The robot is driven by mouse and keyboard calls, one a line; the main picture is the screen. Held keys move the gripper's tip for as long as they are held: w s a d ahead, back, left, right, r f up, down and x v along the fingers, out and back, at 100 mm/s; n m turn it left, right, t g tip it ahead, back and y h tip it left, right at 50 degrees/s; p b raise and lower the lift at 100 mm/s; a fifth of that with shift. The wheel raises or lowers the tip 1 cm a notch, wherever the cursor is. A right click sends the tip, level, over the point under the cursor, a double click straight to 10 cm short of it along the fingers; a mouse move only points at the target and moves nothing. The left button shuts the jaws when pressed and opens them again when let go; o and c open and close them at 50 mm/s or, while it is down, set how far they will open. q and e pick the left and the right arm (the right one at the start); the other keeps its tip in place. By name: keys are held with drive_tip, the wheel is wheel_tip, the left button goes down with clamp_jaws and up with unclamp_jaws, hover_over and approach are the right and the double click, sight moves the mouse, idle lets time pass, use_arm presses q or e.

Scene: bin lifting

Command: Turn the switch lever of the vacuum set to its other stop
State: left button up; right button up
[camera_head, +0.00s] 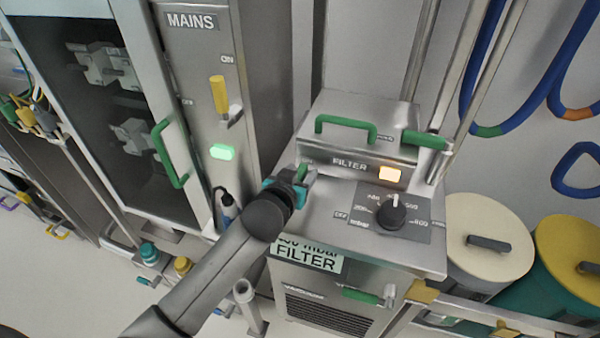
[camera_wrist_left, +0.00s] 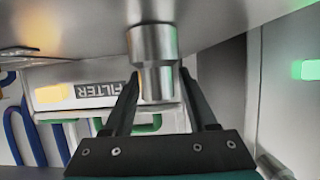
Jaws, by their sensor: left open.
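The vacuum set (camera_head: 432,255) is a grey metal cabinet with a sloped top, a FILTER panel with an amber lamp (camera_head: 389,174), and a black rotary knob (camera_head: 391,213) on a marked dial. My left gripper (camera_head: 303,180) is at the left edge of this top, beside the FILTER panel, and covers what is there except a small green piece. In the left wrist view, a short metal cylinder (camera_wrist_left: 153,48) stands out from the grey surface, between the two fingers of my open gripper (camera_wrist_left: 155,85). I cannot tell whether they touch it, or whether it is the switch lever's base.
A MAINS cabinet (camera_head: 195,100) with a yellow lever (camera_head: 219,94) and lit green lamp (camera_head: 222,152) stands close on the left. A green handle (camera_head: 346,124) arches over the filter box. Metal pipes (camera_head: 455,80) and drums (camera_head: 490,225) stand on the right.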

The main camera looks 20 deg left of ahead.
use_arm(q)
clamp_jaws()
idle(0.3)
idle(1.1)
